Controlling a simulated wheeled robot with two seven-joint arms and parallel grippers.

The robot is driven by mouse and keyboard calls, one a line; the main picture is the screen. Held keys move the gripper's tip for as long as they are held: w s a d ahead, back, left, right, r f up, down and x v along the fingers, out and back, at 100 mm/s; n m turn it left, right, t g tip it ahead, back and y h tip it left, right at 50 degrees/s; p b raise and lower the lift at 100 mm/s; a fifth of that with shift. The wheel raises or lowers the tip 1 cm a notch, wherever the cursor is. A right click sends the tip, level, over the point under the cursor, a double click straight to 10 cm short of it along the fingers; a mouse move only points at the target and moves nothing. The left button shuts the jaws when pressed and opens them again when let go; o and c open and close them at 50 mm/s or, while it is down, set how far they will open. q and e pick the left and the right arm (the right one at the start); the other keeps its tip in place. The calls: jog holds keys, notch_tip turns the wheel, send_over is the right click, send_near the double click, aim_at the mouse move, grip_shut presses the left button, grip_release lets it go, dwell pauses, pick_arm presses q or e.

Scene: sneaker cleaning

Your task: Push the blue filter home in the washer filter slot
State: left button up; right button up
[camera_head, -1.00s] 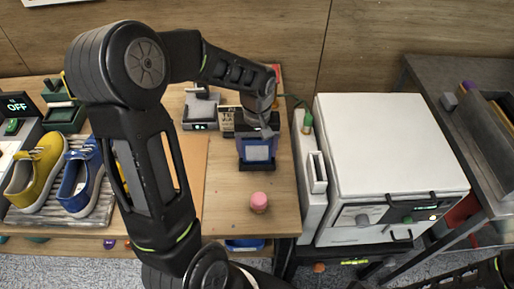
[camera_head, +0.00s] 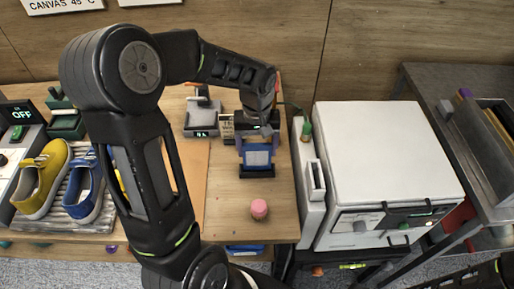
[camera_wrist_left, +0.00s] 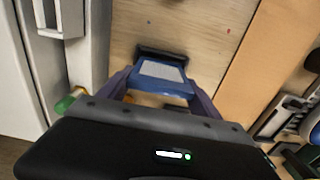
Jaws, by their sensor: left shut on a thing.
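The blue filter (camera_head: 257,157), a blue frame with a pale mesh face, is near the right end of the wooden table, upright at a dark stand. My left gripper (camera_head: 256,139) is above it, shut on its upper part. In the left wrist view the filter (camera_wrist_left: 160,76) sits between the two fingers (camera_wrist_left: 158,88), its lower end at the dark stand (camera_wrist_left: 162,54). The white washer (camera_head: 386,160) stands right of the table, with a narrow slot (camera_head: 317,176) in its side unit. My right gripper is not in view.
A yellow shoe (camera_head: 42,178) and a blue shoe (camera_head: 84,187) rest on a rack at left. A small grey device (camera_head: 202,119) stands behind. The table is clear around the pink cylinder.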

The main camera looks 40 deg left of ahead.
pick_arm(q)
jog(key=shift+r, duration=0.35)
jog(key=shift+w+r+p, duration=0.1)
jog(key=shift+r+p, duration=0.35)
jog(key=c, duration=0.4)
jog(key=shift+r+p, duration=0.5)
jog(key=shift+r, duration=0.4)
jog(key=c, duration=0.4)
jog(key=shift+r+p, duration=0.5)
jog(key=shift+r, duration=0.15)
jog(key=shift+s+r, duration=0.2)
jog(key=shift+r, duration=0.7)
jog(key=shift+d, duration=0.1)
